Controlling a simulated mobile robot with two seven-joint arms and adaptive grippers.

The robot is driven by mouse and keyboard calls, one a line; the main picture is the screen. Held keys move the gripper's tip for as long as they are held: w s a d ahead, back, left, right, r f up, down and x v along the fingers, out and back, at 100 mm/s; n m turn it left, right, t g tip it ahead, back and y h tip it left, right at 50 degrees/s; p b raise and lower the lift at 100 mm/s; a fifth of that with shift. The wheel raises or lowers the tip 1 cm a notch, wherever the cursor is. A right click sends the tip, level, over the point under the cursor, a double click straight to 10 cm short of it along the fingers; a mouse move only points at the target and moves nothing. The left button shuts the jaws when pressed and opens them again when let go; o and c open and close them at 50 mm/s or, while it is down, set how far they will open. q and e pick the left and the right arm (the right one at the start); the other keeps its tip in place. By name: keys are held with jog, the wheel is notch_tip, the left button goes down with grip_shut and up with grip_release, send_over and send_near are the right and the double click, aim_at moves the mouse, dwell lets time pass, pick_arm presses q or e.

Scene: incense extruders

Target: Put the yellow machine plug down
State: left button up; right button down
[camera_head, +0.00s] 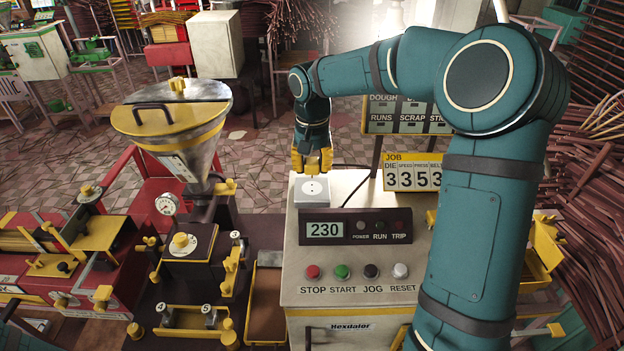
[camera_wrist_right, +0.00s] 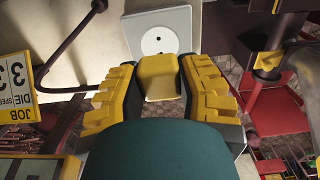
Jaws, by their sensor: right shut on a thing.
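My right gripper (camera_head: 312,166) points down just above the white socket box (camera_head: 312,192) on the back left of the control cabinet's top. In the right wrist view it is shut on the yellow machine plug (camera_wrist_right: 158,77), which sits between the two ridged yellow fingers. The socket plate (camera_wrist_right: 160,34) with its round face shows past the plug, and the face is uncovered. The plug looks apart from it. In the head view the plug blends with the yellow fingers, and its underside is hidden. My left gripper is out of view.
The cream control cabinet (camera_head: 345,284) has a readout of 230 and several buttons.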

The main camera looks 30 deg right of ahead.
jog(key=shift+r, duration=0.4)
jog(key=shift+s+d, duration=0.15)
jog(key=shift+d, duration=0.2)
jog(key=s+d+r+m+b, duration=0.2)
jog(key=s+d+m, duration=0.2)
jog(key=d, duration=0.2)
jog(key=b, duration=0.1)
send_over(349, 197)
notch_tip(349, 197, down, 4)
jog(key=shift+r+m, duration=0.1)
jog(key=shift+m, duration=0.2)
jog(key=shift+f+b, duration=0.45)
jog(key=shift+f, duration=2.25)
jog(key=shift+f, duration=0.35)
jog(key=shift+f+b, duration=0.25)
jog(key=shift+b, duration=0.1)
